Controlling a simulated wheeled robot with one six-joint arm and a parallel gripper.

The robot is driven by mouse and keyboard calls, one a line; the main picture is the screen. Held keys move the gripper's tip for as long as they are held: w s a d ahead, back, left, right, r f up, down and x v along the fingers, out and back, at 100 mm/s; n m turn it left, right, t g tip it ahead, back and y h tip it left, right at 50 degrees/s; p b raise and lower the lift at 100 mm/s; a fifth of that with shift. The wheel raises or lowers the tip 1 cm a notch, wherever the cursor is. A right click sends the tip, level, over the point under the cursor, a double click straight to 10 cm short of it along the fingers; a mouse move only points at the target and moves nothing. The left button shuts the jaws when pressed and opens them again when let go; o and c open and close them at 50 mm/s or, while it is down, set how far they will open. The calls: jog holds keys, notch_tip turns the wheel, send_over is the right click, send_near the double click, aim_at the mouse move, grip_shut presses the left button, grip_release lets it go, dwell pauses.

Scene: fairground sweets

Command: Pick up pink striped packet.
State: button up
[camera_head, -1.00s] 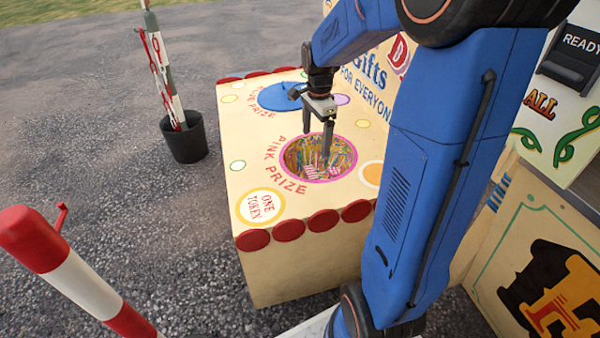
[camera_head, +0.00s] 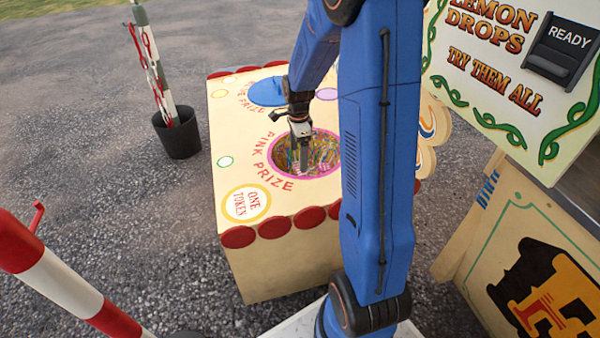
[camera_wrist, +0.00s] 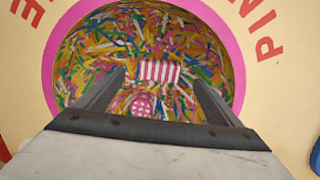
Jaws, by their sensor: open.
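The pink and white striped packet (camera_wrist: 159,71) lies on coloured paper shreds inside the pink-rimmed round hole in the wrist view. It sits a little beyond my fingertips and between their lines. My gripper (camera_wrist: 158,80) is open and empty, with its fingers pointing into the hole. In the head view my gripper (camera_head: 300,168) hangs over the left part of the hole. A small pink patterned round thing (camera_wrist: 143,104) lies nearer, also between the fingers. The packet is hard to make out in the head view.
The hole's pink rim (camera_head: 272,157) is set in the cream counter top (camera_head: 235,130). A blue round lid (camera_head: 266,92) lies at the back. A striped pole in a black pot (camera_head: 177,135) stands left, and a red and white barrier pole (camera_head: 70,283) is at front left.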

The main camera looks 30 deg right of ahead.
jog(key=shift+d+f, duration=0.15)
jog(key=shift+f, duration=1.8)
jog(key=shift+d+f, duration=0.15)
jog(key=shift+f, duration=1.75)
jog(key=c, duration=1.2)
